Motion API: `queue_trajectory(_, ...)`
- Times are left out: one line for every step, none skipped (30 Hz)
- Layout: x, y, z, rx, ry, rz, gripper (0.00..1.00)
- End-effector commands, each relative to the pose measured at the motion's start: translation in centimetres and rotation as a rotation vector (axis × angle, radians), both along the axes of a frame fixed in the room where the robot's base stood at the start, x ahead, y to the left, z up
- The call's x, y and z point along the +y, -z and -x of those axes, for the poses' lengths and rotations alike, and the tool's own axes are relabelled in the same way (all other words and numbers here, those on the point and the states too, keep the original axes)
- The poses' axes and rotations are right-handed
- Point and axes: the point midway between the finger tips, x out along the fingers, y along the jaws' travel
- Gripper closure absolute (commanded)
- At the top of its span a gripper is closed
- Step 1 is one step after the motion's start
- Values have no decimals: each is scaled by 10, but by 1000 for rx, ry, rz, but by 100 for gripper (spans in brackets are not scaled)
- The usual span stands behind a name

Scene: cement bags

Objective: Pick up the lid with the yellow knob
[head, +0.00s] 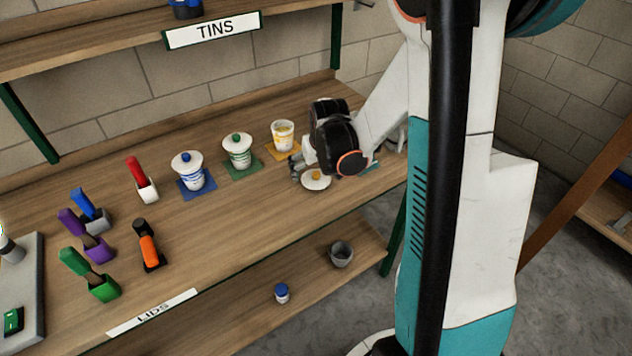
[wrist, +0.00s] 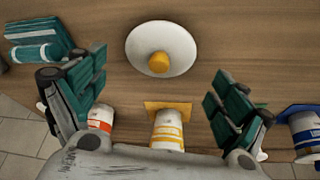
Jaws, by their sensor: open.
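The lid with the yellow knob (head: 316,180) lies on the wooden workbench, near its front right part. It is a white round lid, and in the wrist view its yellow knob (wrist: 159,62) points toward the camera. My gripper (head: 297,170) is at the lid, partly hidden by my own wrist in the head view. In the wrist view my gripper (wrist: 157,90) is open, with one teal-padded finger on each side, and the lid lies between and beyond the fingertips. Nothing is held.
A yellow-striped cup (head: 283,136) stands lidless on a yellow mat behind. Lidded green (head: 239,152) and blue (head: 193,173) cups stand to its left. Teal cloth-like items (wrist: 36,41) lie beside the lid. Several coloured-handled tools occupy the bench's left; its front middle is clear.

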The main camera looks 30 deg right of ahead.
Motion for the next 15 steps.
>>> queue_trajectory(-2, 12, -1, 0, 1, 0, 8)
queue_trajectory(-3, 16, -1, 0, 1, 0, 8)
queue_trajectory(-4, 22, -4, 0, 0, 0, 8)
queue_trajectory(-4, 25, -5, 0, 0, 0, 8)
queue_trajectory(-4, 28, -7, -1, 0, 0, 8)
queue_trajectory(-5, 30, -8, -1, 0, 0, 8)
queue_trajectory(-5, 31, -9, -1, 0, 0, 8)
queue_trajectory(-5, 32, -9, -1, 0, 0, 8)
queue_trajectory(-5, 31, -9, -1, 0, 0, 8)
queue_trajectory(-5, 31, -9, -1, 0, 0, 8)
queue_trajectory(-5, 31, -9, -1, 0, 0, 8)
queue_trajectory(-5, 30, -9, -1, 0, 0, 8)
queue_trajectory(-5, 30, -9, -1, 0, 0, 8)
queue_trajectory(-5, 30, -9, -1, 0, 0, 13)
queue_trajectory(-5, 30, -8, -1, 0, 0, 22)
